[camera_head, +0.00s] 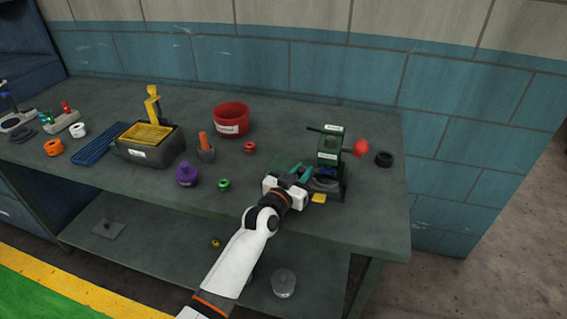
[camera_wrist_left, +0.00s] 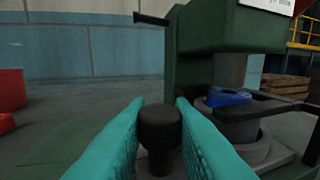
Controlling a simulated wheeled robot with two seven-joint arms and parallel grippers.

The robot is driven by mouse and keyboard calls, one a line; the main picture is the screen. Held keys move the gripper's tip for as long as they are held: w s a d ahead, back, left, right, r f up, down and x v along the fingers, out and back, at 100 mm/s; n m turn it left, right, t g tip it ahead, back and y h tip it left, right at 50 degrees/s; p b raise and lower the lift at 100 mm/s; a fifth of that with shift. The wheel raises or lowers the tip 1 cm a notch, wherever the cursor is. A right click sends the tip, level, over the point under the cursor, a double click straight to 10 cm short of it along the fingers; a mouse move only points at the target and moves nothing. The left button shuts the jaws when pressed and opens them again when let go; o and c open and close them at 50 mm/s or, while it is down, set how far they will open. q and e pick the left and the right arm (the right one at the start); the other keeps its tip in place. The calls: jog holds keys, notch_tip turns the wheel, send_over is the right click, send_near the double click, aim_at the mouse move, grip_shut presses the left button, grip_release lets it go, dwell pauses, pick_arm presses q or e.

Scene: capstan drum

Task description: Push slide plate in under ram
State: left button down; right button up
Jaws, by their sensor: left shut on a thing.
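The green press (camera_head: 331,150) stands near the right end of the bench, with a red ball on its lever. In the left wrist view the grey ram (camera_wrist_left: 229,70) hangs from its head above a blue piece (camera_wrist_left: 229,97). A dark plate (camera_wrist_left: 268,106) lies level by the blue piece; I cannot tell for sure that it is the slide plate. My left gripper (camera_head: 303,173) is at the left front of the press. In the left wrist view its teal fingers (camera_wrist_left: 160,125) are shut on an upright black knob (camera_wrist_left: 160,135). What joins the knob's foot is hidden. My right gripper is out of view.
A yellow block (camera_head: 319,198) lies at the press's front. A red bin (camera_head: 231,119), green knob (camera_head: 224,185) and purple piece (camera_head: 186,175) stand to the left. The bench's front edge is close to my arm.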

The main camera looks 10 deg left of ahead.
pick_arm(q)
jog(key=shift+d, duration=0.15)
jog(key=c, duration=1.3)
grip_release()
jog(key=shift+d, duration=0.1)
